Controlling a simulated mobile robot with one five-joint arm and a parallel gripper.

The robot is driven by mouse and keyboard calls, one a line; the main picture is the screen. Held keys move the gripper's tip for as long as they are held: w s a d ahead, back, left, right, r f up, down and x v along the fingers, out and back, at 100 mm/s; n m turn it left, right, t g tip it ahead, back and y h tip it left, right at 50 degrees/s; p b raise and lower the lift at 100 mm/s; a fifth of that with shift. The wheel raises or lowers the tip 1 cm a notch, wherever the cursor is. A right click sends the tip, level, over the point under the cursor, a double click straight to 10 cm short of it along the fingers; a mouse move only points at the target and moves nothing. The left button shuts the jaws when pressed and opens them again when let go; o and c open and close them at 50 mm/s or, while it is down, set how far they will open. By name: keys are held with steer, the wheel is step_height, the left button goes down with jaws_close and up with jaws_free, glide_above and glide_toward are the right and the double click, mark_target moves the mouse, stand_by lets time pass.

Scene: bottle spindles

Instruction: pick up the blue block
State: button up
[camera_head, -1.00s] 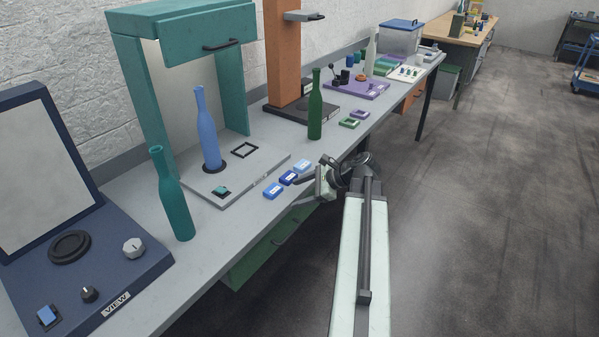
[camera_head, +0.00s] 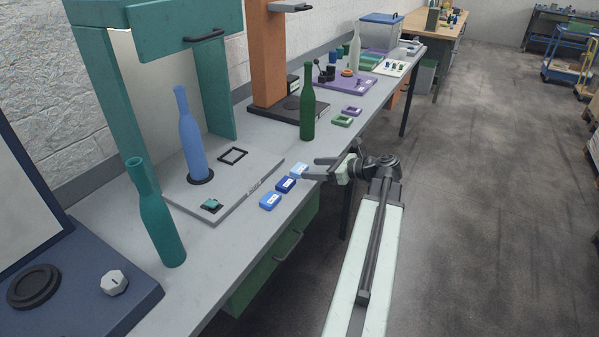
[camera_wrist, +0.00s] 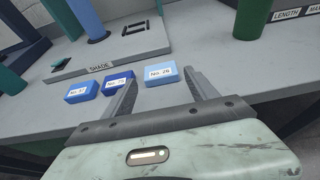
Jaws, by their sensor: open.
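Three small labelled blocks lie in a row near the bench's front edge. The blue block (camera_head: 270,201) is nearest the camera and sits leftmost in the wrist view (camera_wrist: 81,92). A darker blue block (camera_head: 285,184) is in the middle (camera_wrist: 117,82), partly behind a finger in the wrist view. A light blue block (camera_head: 299,171) is farthest, labelled "No. 26" in the wrist view (camera_wrist: 160,73). My gripper (camera_head: 310,169) is open and empty at the bench edge. Its fingers point at the light blue block, which shows between the fingertips in the wrist view (camera_wrist: 160,84).
A grey board (camera_head: 240,190) with a blue bottle (camera_head: 191,140) lies behind the blocks. A teal bottle (camera_head: 160,220) stands to the left, a dark green bottle (camera_head: 307,105) behind to the right. Green (camera_head: 342,120) and purple (camera_head: 352,110) pieces lie farther along.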

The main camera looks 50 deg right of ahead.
mark_target(299, 168)
steer(key=b+x, duration=0.1)
steer(key=x, duration=0.4)
steer(key=shift+b, duration=0.35)
steer(key=c, duration=1.1)
steer(key=shift+r, duration=0.1)
steer(key=r+p, duration=0.4)
steer(key=shift+s+d, duration=0.2)
steer(key=shift+s, duration=0.05)
steer(key=s+d+p, duration=0.1)
steer(key=s+d, duration=0.3)
steer(key=s, duration=0.3)
steer(key=s+d, duration=0.4)
steer(key=s, duration=0.2)
steer(key=r+p, duration=0.2)
steer(key=r, duration=0.1)
steer(key=r+p, duration=0.6)
steer(key=shift+s+a+r, duration=0.1)
steer(key=shift+s+a, duration=0.1)
steer(key=shift+a, duration=0.1)
